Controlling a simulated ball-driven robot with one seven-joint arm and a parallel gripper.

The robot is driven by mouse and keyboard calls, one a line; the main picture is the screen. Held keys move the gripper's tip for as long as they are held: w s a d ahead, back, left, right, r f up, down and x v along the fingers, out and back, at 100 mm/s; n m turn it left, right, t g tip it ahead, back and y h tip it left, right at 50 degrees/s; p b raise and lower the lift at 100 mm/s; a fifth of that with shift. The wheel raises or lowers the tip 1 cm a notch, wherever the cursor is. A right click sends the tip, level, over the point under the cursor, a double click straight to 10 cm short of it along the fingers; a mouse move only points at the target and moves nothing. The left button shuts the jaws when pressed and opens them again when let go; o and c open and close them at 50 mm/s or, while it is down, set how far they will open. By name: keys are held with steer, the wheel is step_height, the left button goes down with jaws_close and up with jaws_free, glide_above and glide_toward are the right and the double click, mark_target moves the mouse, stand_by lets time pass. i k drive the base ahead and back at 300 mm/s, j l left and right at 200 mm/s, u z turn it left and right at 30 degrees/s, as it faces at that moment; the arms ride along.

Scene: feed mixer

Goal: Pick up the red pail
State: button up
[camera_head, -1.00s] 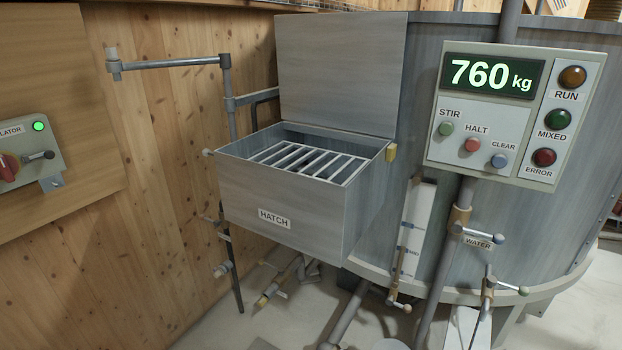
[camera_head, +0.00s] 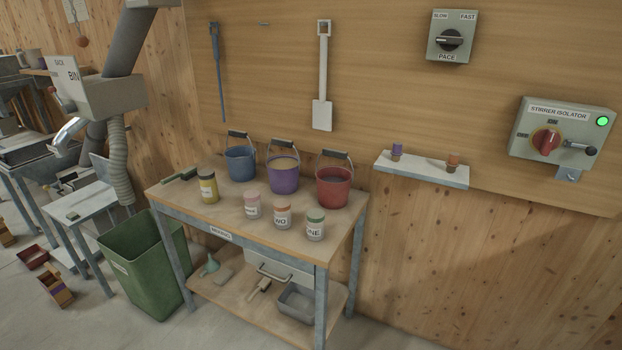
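The red pail (camera_head: 333,189) stands upright at the back right corner of the wooden bench (camera_head: 238,224). Its dark handle (camera_head: 335,155) is raised above the rim, and something greyish shows inside it. A purple pail (camera_head: 283,178) is just left of it, and a blue pail (camera_head: 240,164) stands farther left. My gripper is not in this view.
Several lidded jars, one of them yellow (camera_head: 209,188), line the bench front. A green bin (camera_head: 147,265) stands left of the bench. A small wall shelf (camera_head: 424,170) and the stirrer isolator box (camera_head: 560,135) are to the right. Floor at lower right is clear.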

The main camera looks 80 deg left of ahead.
mark_target(333, 181)
steer(key=u, duration=1.9)
steer(key=i+l+u, duration=0.15)
steer(key=i, duration=0.15)
